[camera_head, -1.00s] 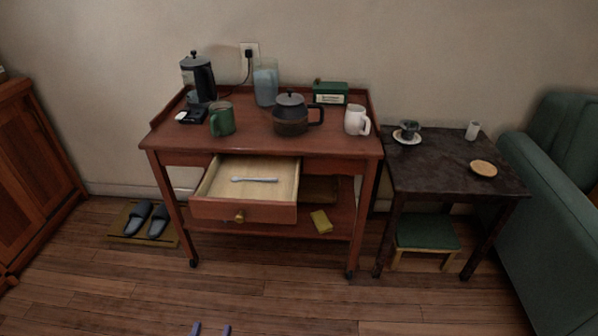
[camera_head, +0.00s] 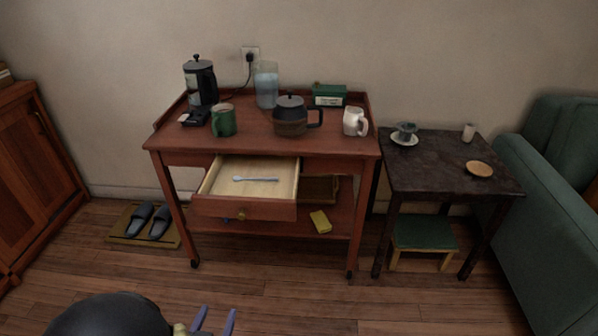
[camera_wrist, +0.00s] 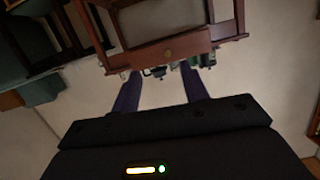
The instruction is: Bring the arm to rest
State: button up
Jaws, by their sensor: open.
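My gripper (camera_head: 215,320) shows at the bottom of the head view, its two purple fingers apart and nothing between them. It is in front of the wooden cart (camera_head: 345,150), low in the picture and clear of it. The wrist view also shows my gripper (camera_wrist: 160,85) with spread fingers and an empty gap. In that view the cart (camera_wrist: 165,52) appears at the top, upside down. The cart's drawer (camera_head: 270,210) is pulled out, with a light spoon (camera_head: 255,179) lying in it.
The cart top holds a green mug (camera_head: 223,121), a dark teapot (camera_head: 291,118), a white mug (camera_head: 354,121) and a glass jug (camera_head: 266,84). A dark side table (camera_head: 440,165) and a green armchair (camera_head: 540,210) stand right. Slippers (camera_head: 150,221) lie left. The front floor is open.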

jog(key=w+d+r+g+y, duration=0.25)
jog(key=w+d+g, duration=0.55)
jog(key=w, duration=0.5)
jog(key=s+d+r+n+g+h, duration=0.15)
jog(key=s+d, duration=0.25)
jog(key=d, duration=0.8)
jog(key=s+d+r+g, duration=0.25)
jog(key=s+d, duration=0.25)
jog(key=d, duration=0.8)
notch_tip(320, 180, up, 35)
jog(key=p, duration=3.5)
jog(key=shift+w+a+f+g+p, duration=0.15)
jog(key=shift+w+a+g+p, duration=0.2)
jog(key=shift+a+g, duration=0.1)
jog(key=shift+s, duration=0.15)
